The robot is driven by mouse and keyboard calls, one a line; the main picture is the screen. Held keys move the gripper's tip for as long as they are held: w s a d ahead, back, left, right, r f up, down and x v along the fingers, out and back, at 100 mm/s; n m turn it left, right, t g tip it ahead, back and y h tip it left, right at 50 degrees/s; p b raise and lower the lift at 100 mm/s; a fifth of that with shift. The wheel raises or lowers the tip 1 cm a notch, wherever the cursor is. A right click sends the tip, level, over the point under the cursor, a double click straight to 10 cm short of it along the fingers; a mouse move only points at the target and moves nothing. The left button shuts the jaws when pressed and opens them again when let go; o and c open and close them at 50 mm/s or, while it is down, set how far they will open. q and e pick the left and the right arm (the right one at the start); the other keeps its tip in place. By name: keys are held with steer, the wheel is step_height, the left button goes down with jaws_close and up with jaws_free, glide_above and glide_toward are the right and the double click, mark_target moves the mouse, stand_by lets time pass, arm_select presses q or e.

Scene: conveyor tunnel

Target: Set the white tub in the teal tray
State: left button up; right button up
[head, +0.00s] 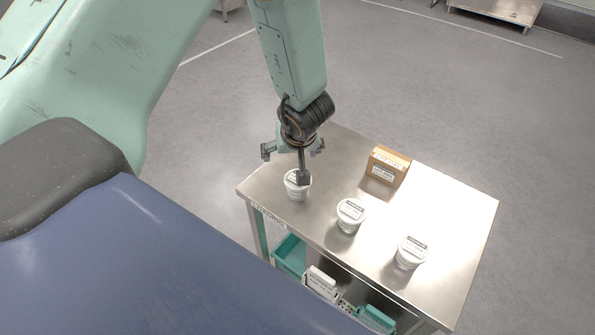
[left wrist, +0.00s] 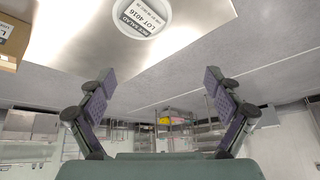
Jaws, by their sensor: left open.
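Three white tubs with labelled lids stand on the steel table: one at the left (head: 297,191), one in the middle (head: 349,218) and one at the right (head: 410,255). My left gripper (head: 293,149) is open and empty above the left tub, and a dark part of the arm's end hides some of that tub's lid. In the left wrist view a white tub (left wrist: 143,14) shows at the top edge, beyond the spread fingers (left wrist: 160,82). A teal tray (head: 290,254) sits below the tabletop, at the left, partly hidden by the table edge. My right gripper is out of view.
A cardboard box (head: 388,168) stands at the back of the steel table (head: 450,205). White containers (head: 322,284) and another teal item (head: 378,318) are on the lower level. The tabletop's right side is clear, with open grey floor around it.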

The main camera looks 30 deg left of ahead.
arm_select(q)
steer(key=d, duration=0.1)
steer(key=d+h, duration=0.1)
steer(key=d+f, duration=0.1)
steer(key=shift+s, duration=0.25)
steer(key=shift+s+d+f+m+h, duration=0.15)
steer(key=shift+s+d+m+h, duration=0.05)
steer(key=shift+m+h, duration=0.1)
steer(key=shift+s+f, duration=0.2)
steer(key=b+x, duration=0.1)
steer(key=x, duration=0.1)
steer(key=b+x, duration=0.1)
steer(key=x, duration=0.1)
steer(key=b+x, duration=0.1)
steer(key=x, duration=0.1)
steer(key=shift+s+d+f, duration=0.15)
steer(key=shift+s+f, duration=0.1)
steer(key=shift+f, duration=0.3)
steer(key=shift+s, duration=0.1)
steer(key=shift+a, duration=0.3)
steer(key=shift+w+f, duration=0.15)
steer(key=shift+w, duration=0.1)
steer(key=shift+c, duration=1.4)
steer(key=shift+d, duration=0.15)
steer(key=c, duration=0.3)
steer(key=shift+s, duration=0.2)
steer(key=c, duration=0.3)
steer(key=shift+c, duration=0.9)
steer(key=shift+w, duration=0.2)
steer(key=shift+c, duration=1.7)
